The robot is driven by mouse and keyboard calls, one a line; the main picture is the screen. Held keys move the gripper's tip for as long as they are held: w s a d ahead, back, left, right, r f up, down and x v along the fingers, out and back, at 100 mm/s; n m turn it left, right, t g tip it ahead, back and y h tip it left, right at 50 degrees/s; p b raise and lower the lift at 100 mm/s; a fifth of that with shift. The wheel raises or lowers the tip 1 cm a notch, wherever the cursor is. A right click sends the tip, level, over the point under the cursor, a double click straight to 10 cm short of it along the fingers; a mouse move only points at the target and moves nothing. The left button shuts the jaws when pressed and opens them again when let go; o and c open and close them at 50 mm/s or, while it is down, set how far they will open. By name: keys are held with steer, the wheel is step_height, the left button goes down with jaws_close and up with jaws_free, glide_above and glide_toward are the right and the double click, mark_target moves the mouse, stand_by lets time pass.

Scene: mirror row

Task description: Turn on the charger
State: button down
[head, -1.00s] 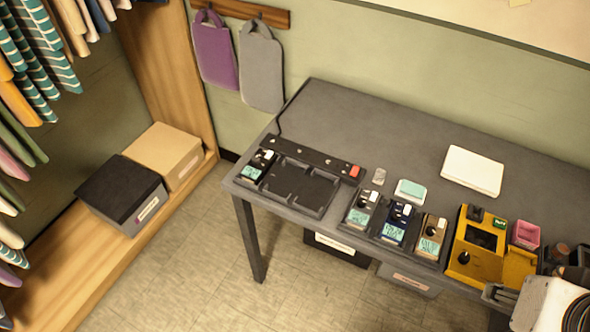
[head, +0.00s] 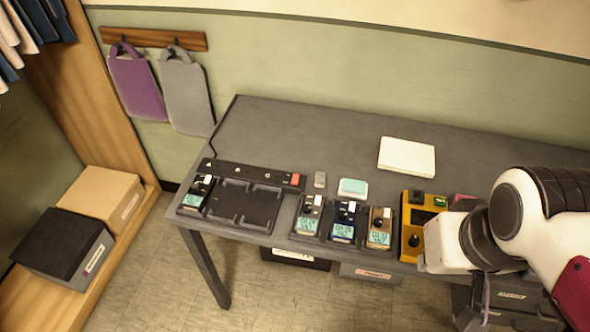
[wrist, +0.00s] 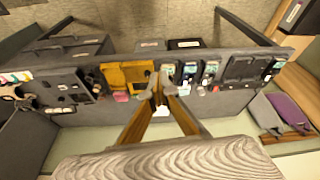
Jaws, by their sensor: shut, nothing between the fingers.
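The black charger (head: 246,207) lies at the left end of the grey table, with a strip (head: 235,172) along its back. A red switch (head: 295,181) sits at the strip's right end; its on or off position is too small to tell. A handheld device (head: 195,193) with a lit screen stands in the charger's left slot; the middle of the charger is empty. My gripper (wrist: 158,88) is shut and empty in the wrist view, above the table and apart from the charger, which shows to the right there (wrist: 243,68). In the head view, the fingers cannot be made out.
Right of the charger, several devices (head: 344,222) stand in a row beside a yellow unit (head: 412,228). A teal-topped box (head: 353,187), a small grey piece (head: 320,180) and a white slab (head: 407,155) lie behind them. The table's back left is clear.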

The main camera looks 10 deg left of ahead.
steer(key=w+a+f+n+g, duration=0.2)
steer(key=w+a+f, duration=0.1)
steer(key=w+a, duration=0.65)
steer(key=m+t, duration=0.2)
steer(key=m, duration=0.2)
glide_above(296, 175)
steer(key=s, duration=0.5)
steer(key=shift+h, duration=0.3)
step_height(296, 175, down, 5)
steer(key=shift+f, duration=0.1)
steer(key=shift+s+x, duration=0.15)
steer(key=shift+x, duration=3.35)
steer(key=shift+s+x, duration=0.15)
steer(key=shift+x, duration=3.3)
steer(key=shift+f, duration=0.25)
